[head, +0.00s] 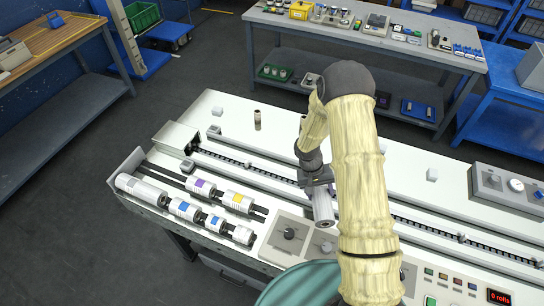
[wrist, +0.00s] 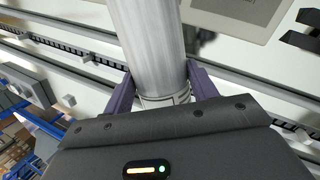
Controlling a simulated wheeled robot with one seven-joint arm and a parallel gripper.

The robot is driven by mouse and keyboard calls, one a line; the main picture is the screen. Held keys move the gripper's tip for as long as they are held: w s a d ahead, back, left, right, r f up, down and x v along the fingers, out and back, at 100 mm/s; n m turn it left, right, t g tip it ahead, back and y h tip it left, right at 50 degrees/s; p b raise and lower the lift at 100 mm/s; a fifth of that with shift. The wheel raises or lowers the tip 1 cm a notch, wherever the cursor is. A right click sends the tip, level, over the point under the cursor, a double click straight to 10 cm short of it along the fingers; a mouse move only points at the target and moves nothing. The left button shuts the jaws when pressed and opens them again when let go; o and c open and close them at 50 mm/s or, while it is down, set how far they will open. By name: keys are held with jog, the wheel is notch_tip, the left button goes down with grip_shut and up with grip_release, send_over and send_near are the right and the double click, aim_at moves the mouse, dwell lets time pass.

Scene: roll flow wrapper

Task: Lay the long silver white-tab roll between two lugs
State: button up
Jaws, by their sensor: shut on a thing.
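My gripper (head: 318,186) is shut on a silver roll (head: 323,208), which hangs below it in the head view, over the front part of the machine. In the wrist view the roll (wrist: 150,45) lies between the two dark fingers (wrist: 160,88) and runs out of the top edge. A pale band with thin dark lines shows on it near the fingers; the roll's full length is hidden. The chain conveyor (head: 245,167) runs behind the roll, and its chain also shows in the wrist view (wrist: 70,52). A small grey lug-like block (head: 214,130) stands near its left end.
A rack at the front left holds a long silver roll (head: 141,188) and shorter rolls with purple (head: 201,187), yellow (head: 238,201) and blue (head: 185,210) marks.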

jog(key=w+a+n+t+b, duration=0.4)
jog(key=w+a+n, duration=0.9)
jog(key=w, duration=0.3)
jog(key=shift+a+f+y, duration=0.25)
jog(key=shift+a+y, duration=0.05)
jog(key=shift+a, duration=0.15)
jog(key=shift+f, duration=0.1)
jog(key=shift+f+b, duration=2.25)
jog(key=shift+f, duration=1.95)
jog(key=shift+f+b, duration=0.55)
jog(key=shift+f, duration=0.05)
